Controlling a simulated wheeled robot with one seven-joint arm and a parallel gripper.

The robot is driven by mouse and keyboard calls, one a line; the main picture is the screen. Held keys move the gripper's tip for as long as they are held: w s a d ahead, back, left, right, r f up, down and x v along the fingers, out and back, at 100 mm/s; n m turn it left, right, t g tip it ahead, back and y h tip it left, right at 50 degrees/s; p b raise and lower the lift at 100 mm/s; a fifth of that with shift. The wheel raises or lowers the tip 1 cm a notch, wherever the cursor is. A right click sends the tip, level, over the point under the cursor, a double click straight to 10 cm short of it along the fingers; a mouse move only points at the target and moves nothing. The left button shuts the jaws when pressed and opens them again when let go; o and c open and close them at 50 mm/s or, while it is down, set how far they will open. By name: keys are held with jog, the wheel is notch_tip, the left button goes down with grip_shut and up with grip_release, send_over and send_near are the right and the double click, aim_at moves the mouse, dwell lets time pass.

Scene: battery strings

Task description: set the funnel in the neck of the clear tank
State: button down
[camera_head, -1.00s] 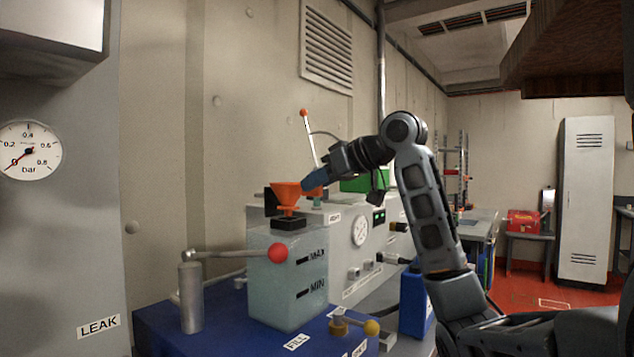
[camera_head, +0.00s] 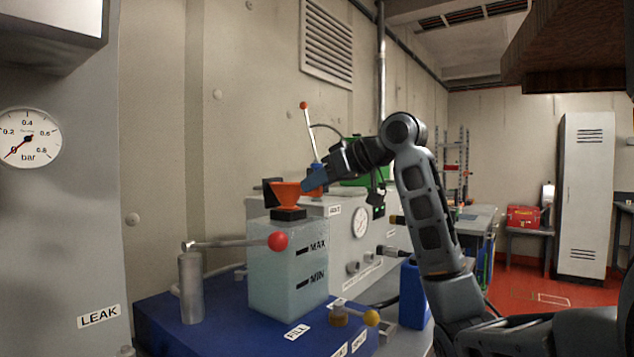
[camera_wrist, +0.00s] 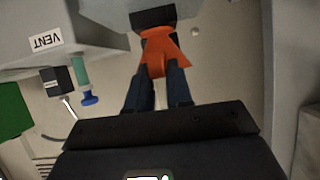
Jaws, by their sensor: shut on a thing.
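The orange funnel (camera_head: 287,194) is at the black neck (camera_head: 288,214) on top of the clear tank (camera_head: 287,270), which carries MAX and MIN marks. The funnel is upright and its lower end is hidden in or behind the neck. My gripper (camera_head: 308,187) reaches in from the right and is shut on the funnel's side. In the wrist view the two dark fingers (camera_wrist: 158,80) are on either side of the funnel (camera_wrist: 163,50), with the black neck (camera_wrist: 152,19) just past it.
A lever with a red ball (camera_head: 277,241) stands in front of the tank. A grey cabinet with a round gauge (camera_head: 360,222) is behind it on the right. A VENT label (camera_wrist: 46,41) shows in the wrist view.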

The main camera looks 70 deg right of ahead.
jog(key=c, duration=0.9)
grip_release()
jog(key=shift+c, duration=0.2)
jog(key=v, duration=0.7)
jog(key=shift+s+r, duration=0.15)
jog(key=shift+s, duration=0.2)
jog(key=shift+a, duration=0.1)
